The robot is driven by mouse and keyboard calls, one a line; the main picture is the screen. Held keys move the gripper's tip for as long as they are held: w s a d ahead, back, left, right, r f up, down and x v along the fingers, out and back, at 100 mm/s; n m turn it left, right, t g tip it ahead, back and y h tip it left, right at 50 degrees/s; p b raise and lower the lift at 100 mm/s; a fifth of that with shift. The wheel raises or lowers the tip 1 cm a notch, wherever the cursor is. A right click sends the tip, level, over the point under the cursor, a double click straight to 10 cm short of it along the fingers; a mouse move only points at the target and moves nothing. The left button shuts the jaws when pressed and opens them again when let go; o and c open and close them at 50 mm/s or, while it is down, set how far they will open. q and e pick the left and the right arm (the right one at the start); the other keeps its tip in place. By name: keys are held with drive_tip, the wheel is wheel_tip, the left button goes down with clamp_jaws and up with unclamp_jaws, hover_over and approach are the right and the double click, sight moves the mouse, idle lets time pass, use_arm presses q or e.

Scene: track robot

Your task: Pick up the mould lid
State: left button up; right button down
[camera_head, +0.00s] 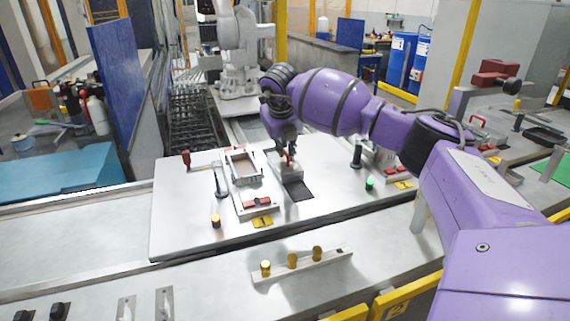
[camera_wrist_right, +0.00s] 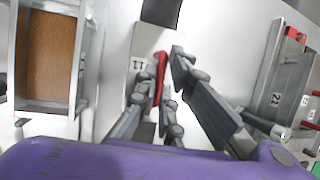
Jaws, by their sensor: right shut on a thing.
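The mould lid (camera_head: 284,164) is a pale grey block with a red handle, on or just above the white work plate; I cannot tell if it touches. In the right wrist view the lid (camera_wrist_right: 146,45) carries a label "11". My right gripper (camera_head: 287,150) reaches down over it. In the wrist view its fingers (camera_wrist_right: 160,78) are on either side of the red handle (camera_wrist_right: 160,72), shut on it. The underside of the lid is hidden. My left gripper is in neither view.
An open mould frame (camera_head: 247,184) with a brown inside stands left of the lid. A dark patch (camera_head: 299,192) lies in front of the lid. A bar with brass knobs (camera_head: 303,264) lies in front.

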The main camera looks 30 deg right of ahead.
sight(286, 168)
drive_tip(key=shift+r, duration=0.15)
drive_tip(key=shift+w+r, duration=0.15)
drive_tip(key=shift+r, duration=0.45)
drive_tip(key=s+a+r, duration=0.5)
drive_tip(key=s+r, duration=0.6)
drive_tip(key=s, duration=0.2)
drive_tip(key=shift+s+r+b, duration=0.15)
drive_tip(key=shift+r+b, duration=0.15)
drive_tip(key=shift+b, duration=0.1)
drive_tip(key=shift+a, duration=0.15)
